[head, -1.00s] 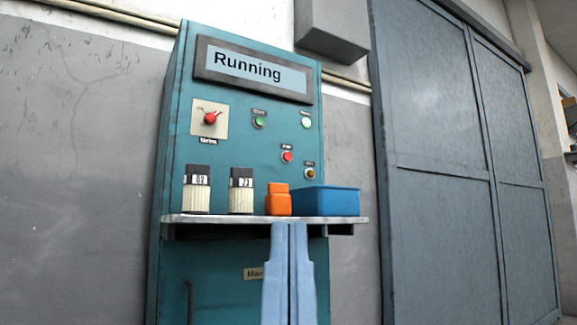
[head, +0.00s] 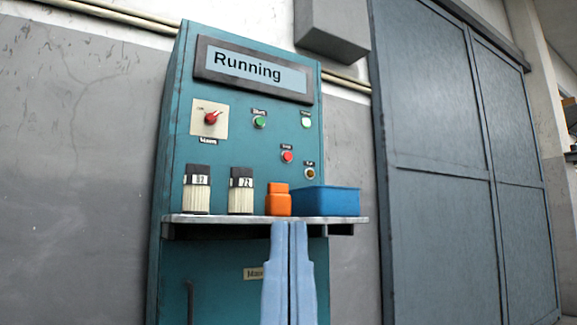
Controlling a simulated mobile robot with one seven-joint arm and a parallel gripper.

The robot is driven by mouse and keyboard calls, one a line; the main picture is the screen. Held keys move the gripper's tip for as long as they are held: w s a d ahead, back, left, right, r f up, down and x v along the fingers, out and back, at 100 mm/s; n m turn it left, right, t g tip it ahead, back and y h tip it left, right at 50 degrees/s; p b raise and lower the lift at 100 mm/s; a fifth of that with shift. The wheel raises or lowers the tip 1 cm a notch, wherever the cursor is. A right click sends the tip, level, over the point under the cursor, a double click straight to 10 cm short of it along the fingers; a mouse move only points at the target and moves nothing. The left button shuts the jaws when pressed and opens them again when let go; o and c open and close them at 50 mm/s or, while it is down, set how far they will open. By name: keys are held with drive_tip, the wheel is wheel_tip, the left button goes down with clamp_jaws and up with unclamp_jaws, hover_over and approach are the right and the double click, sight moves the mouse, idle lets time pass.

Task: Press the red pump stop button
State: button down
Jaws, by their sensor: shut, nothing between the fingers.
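The red stop button (head: 287,157) sits on the teal control cabinet (head: 240,145), with a small dark label above it. It is above the shelf, over the orange bottle. The display (head: 253,72) at the top of the cabinet reads "Running". My gripper (head: 289,226) is at the bottom middle of the head view, pointing up. Its two pale blue fingers are shut with nothing between them. The fingertips show just below the shelf's front edge in the picture, well below the red button and apart from it.
The shelf (head: 265,219) juts out below, holding two white-and-black containers (head: 197,190), an orange bottle (head: 278,201) and a blue bin (head: 328,202).

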wheel_tip(320, 180, up, 24)
drive_tip(key=p, duration=2.3)
drive_tip(key=shift+f+p, duration=0.2)
drive_tip(key=shift+p, duration=0.1)
drive_tip(key=shift+w, duration=0.1)
